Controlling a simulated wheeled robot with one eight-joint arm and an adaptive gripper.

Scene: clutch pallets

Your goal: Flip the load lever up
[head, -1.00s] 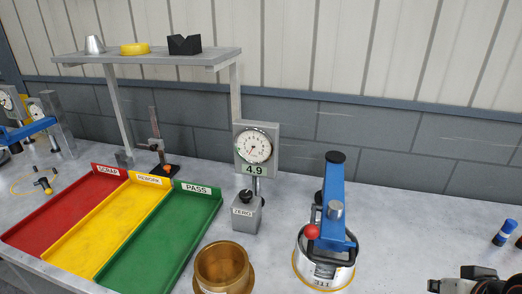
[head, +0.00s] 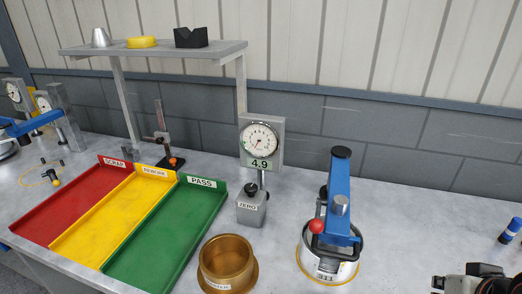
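A blue clamp-like fixture (head: 338,190) stands upright on a round metal base marked 311 at the right of the bench in the head view. A small lever with a red ball knob (head: 317,226) sits at its left side, low on the blue arm. I take this to be the load lever, but no label names it. A black and pale grey mechanism (head: 480,280) at the bottom right corner appears to be my gripper. It is right of the fixture and apart from it. It is cut off by the frame, and its fingers cannot be made out.
A dial gauge reading 4.9 (head: 262,138) stands left of the fixture. A brass cup (head: 227,258) is in front of it. Red, yellow and green trays (head: 200,183) lie at left, below a shelf (head: 150,50). Bare bench lies between fixture and mechanism.

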